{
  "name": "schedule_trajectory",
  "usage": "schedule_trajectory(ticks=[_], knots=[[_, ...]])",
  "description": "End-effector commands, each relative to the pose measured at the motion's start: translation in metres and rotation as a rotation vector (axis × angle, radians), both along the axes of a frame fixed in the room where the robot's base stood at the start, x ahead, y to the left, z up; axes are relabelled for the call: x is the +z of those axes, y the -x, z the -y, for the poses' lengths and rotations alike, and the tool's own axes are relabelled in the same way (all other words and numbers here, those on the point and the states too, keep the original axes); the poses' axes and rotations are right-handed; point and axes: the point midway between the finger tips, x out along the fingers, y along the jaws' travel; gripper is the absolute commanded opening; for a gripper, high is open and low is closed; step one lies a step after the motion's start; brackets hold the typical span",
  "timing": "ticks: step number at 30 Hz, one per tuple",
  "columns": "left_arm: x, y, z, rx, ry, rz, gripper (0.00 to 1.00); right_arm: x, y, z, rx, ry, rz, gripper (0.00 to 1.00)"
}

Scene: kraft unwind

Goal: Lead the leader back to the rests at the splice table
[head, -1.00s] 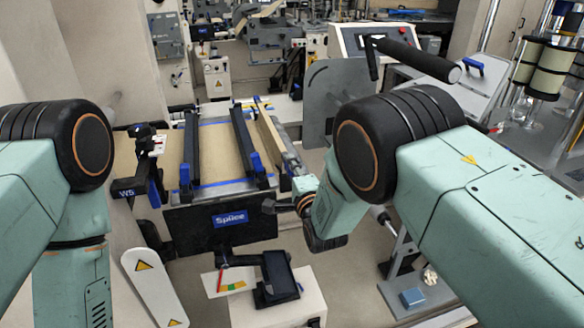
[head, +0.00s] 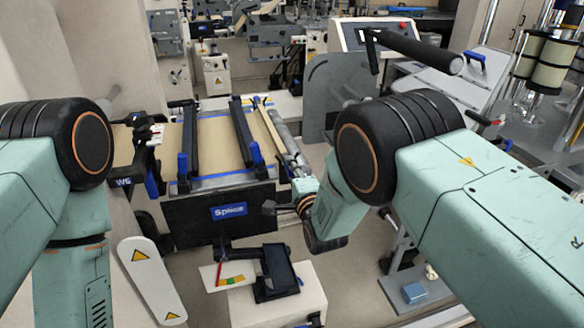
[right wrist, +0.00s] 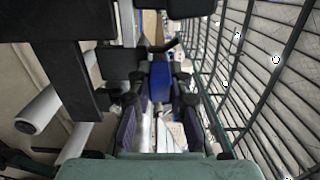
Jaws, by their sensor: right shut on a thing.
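The splice table stands ahead of me with a black front panel marked "Splice" (head: 229,211). A kraft sheet (head: 218,138) edged with blue tape lies on it. Two dark bars with blue ends, a left one (head: 187,140) and a right one (head: 243,130), lie across the sheet. My right gripper (head: 272,208) is at the table's front right corner, fingers pointing left. In the right wrist view, a blue handle (right wrist: 160,82) sits between its fingers, and the gripper is shut on it. What the handle belongs to is hard to see. My left gripper is out of view.
A white cabinet (head: 310,292) with a dark screen stand is below the table front. A post marked W5 (head: 123,182) stands at the left. A grey plate (head: 335,95) and a console (head: 372,36) are behind my right arm. Some floor is bare right of the cabinet.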

Motion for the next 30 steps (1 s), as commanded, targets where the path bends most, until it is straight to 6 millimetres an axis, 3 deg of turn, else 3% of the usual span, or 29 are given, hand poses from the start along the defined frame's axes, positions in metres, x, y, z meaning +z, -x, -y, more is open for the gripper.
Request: schedule_trajectory(ticks=[27,28,30], knots=[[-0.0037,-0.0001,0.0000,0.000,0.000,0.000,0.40,-0.0053,-0.0003,0.0001,0.000,0.000,0.001,0.00],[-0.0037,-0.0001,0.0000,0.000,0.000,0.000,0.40,-0.0054,-0.0003,0.0001,0.000,0.000,0.001,0.20],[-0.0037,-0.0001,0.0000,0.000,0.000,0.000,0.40,-0.0055,-0.0002,0.0002,0.000,0.000,0.000,0.25]])
